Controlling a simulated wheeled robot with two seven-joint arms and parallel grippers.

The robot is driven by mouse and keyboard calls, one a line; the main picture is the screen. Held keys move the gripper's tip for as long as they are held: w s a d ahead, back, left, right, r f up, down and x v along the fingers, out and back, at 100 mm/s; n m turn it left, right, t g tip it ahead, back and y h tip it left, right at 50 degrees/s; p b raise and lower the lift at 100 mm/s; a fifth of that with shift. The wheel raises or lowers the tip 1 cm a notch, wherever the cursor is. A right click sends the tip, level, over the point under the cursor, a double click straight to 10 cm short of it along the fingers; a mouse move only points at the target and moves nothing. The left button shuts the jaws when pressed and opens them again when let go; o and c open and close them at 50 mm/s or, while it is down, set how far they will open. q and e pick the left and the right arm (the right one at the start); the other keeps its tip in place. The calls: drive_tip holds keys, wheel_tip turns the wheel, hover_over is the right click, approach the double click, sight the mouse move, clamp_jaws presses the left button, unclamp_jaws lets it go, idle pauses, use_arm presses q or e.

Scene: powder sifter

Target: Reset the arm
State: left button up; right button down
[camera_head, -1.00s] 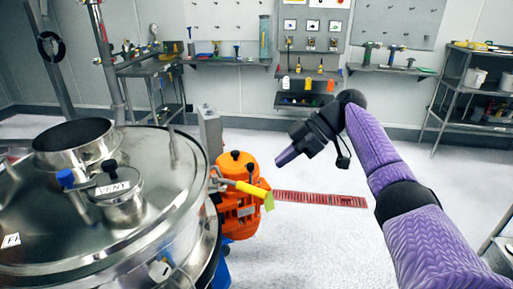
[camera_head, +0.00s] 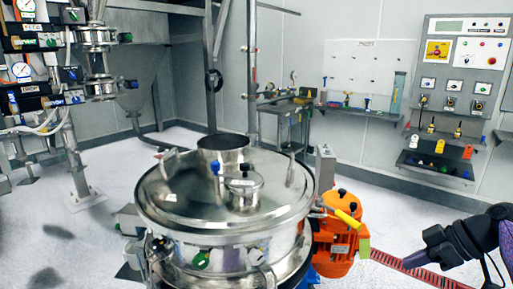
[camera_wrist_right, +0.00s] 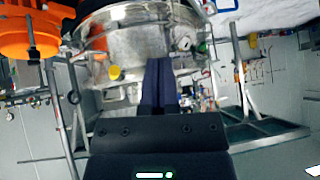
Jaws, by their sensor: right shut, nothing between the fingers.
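My right gripper (camera_head: 412,260) shows at the lower right of the head view, at the end of my purple arm. It is shut and empty, held in the air to the right of the orange motor. In the right wrist view its two dark fingers (camera_wrist_right: 158,75) lie together with nothing between them. The steel sifter (camera_head: 240,222) stands in the middle of the head view, with its round lid and open inlet collar on top. My left gripper is not in view.
The orange motor (camera_head: 337,237) with a yellow handle (camera_head: 347,218) sits at the sifter's right side. A red floor grate (camera_head: 420,272) runs beyond it. Valves and gauges (camera_head: 98,50) stand at the left. A control panel (camera_head: 460,65) hangs at the back right.

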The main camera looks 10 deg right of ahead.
drive_tip(key=s+a+f+m+g+h, duration=0.15)
drive_tip(key=s+f, duration=0.25)
drive_tip(key=f, duration=0.7)
drive_tip(key=s+f+m+g+h, duration=0.1)
drive_tip(key=s+f+m+h, duration=0.15)
drive_tip(key=f, duration=0.75)
drive_tip(key=s+a+f+m+g+h, duration=0.1)
drive_tip(key=s+f+m+h, duration=0.3)
drive_tip(key=f, duration=0.7)
drive_tip(key=s+a+f+b, duration=0.1)
drive_tip(key=s+a+f, duration=0.2)
drive_tip(key=s+f, duration=0.3)
drive_tip(key=s+a+f, duration=0.2)
drive_tip(key=s+f, duration=0.2)
drive_tip(key=s, duration=0.5)
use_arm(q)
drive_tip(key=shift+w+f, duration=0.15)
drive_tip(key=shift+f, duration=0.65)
use_arm(e)
drive_tip(key=s+a+f, duration=0.2)
drive_tip(key=s+a, duration=0.2)
drive_tip(key=s, duration=0.3)
drive_tip(key=s+a+f, duration=0.1)
drive_tip(key=s+a, duration=0.4)
drive_tip(key=s, duration=0.2)
drive_tip(key=shift+s+a+f+n+y, duration=0.15)
drive_tip(key=shift+s+f+n+y, duration=0.2)
drive_tip(key=shift+f+n+y, duration=0.05)
drive_tip(key=shift+g, duration=0.25)
